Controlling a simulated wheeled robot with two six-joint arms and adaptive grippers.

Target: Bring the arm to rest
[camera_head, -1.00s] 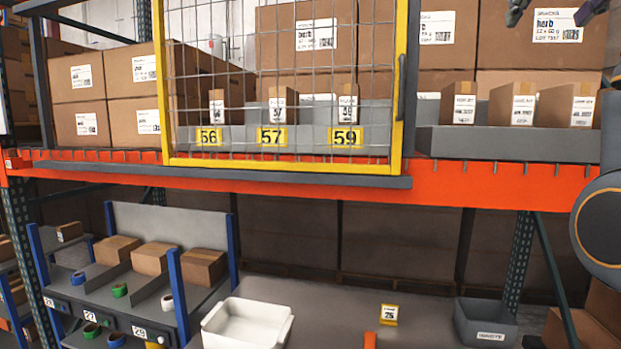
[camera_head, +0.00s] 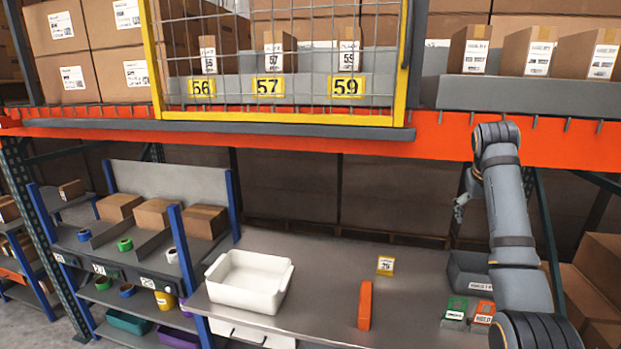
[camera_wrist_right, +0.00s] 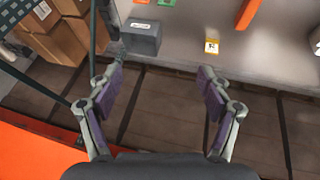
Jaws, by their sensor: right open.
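My right arm (camera_head: 510,215) is bent down at the right side of the head view, in front of the orange shelf beam. My right gripper (camera_head: 461,205) shows small beside the forearm, above the grey bin. In the right wrist view the right gripper (camera_wrist_right: 160,85) has its two fingers spread wide with nothing between them. The wrist view looks down past the fingers to the workbench and dark panels. My left gripper is in neither view.
The orange beam (camera_head: 450,140) and yellow-framed mesh gate (camera_head: 275,112) are above.

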